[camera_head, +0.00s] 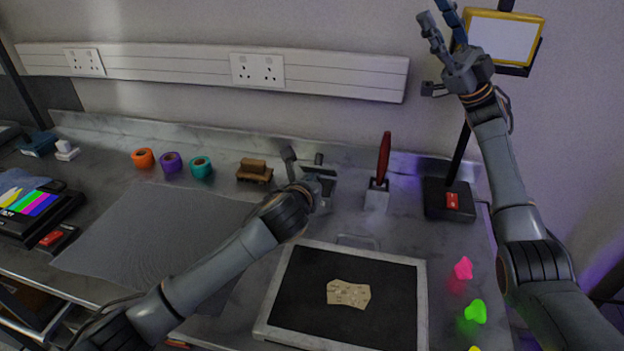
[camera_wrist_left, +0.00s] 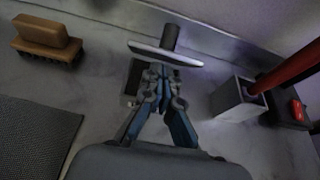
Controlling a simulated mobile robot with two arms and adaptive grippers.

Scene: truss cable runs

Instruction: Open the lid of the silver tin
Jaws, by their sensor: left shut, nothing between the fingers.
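My left gripper (camera_wrist_left: 161,88) is shut and empty, its fingertips together in the left wrist view. Just past them is a thin silver disc-like piece (camera_wrist_left: 165,53), seen nearly edge-on, with a dark cylinder (camera_wrist_left: 170,37) behind it. This may be the tin's lid, but I cannot tell, and the tin's body is mostly hidden. Whether the fingers touch the piece is unclear. In the head view the left gripper (camera_head: 316,178) is at the back of the bench, partly covering this spot. My right gripper (camera_head: 440,32) is raised high at the right, fingers apart and empty.
A brown-handled brush (camera_head: 254,170) stands left of the left gripper. A red-handled tool on a silver block (camera_head: 376,195) stands to its right. A silver-framed black mat (camera_head: 419,305) lies in front. The grey mat (camera_head: 150,235) at left is clear. A yellow-framed screen (camera_head: 505,38) is beside my right gripper.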

